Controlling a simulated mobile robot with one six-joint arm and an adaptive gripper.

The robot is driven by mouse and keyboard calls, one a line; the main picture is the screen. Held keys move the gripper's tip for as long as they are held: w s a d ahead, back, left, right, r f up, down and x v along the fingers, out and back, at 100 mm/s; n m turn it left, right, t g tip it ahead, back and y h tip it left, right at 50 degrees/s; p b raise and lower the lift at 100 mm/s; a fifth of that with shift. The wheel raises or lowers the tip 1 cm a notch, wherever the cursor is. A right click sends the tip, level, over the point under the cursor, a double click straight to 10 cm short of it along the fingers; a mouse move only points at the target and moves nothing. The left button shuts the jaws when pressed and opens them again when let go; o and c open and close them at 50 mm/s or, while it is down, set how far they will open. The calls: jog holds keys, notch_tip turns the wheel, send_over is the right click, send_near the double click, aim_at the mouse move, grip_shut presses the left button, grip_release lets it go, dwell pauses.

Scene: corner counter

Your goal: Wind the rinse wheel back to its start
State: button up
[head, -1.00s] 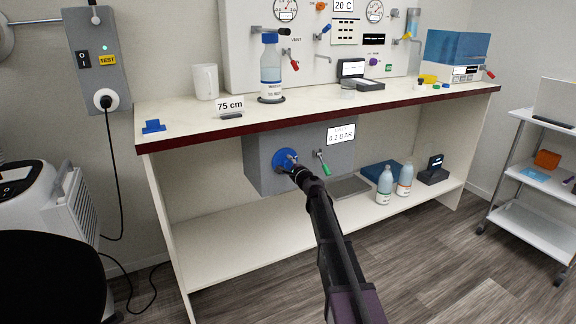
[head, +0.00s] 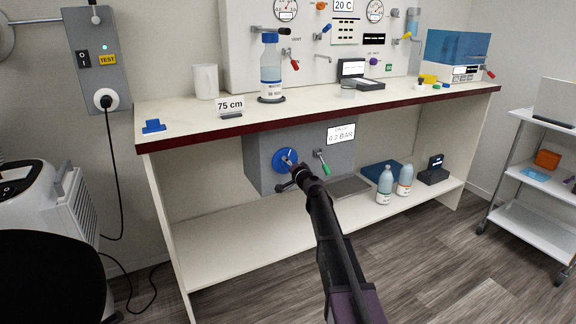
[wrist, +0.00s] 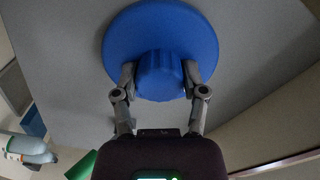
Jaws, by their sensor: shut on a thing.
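The rinse wheel is a blue disc (head: 279,161) with a raised ribbed hub at its middle. It sits on the front of a grey box under the counter. In the wrist view the blue disc (wrist: 118,40) fills the upper middle. My gripper (wrist: 160,74) is shut on the hub, one finger on each side. In the head view my gripper (head: 288,166) reaches the wheel from the lower right and covers part of it. No start mark on the wheel can be made out.
A green-handled lever (head: 323,166) is close to the right of the wheel. A display reading about 0.2 BAR (head: 341,133) is above it. The counter edge (head: 230,131) overhangs the box. Two bottles (head: 385,184) stand on the lower shelf at right.

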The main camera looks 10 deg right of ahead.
jog(key=shift+w+n, duration=0.1)
jog(key=shift+n, duration=0.5)
jog(key=o, duration=1.1)
jog(key=shift+o, duration=0.2)
jog(key=shift+s, duration=0.2)
jog(key=v, duration=1.1)
jog(key=shift+s, duration=0.35)
jog(key=shift+d, duration=0.15)
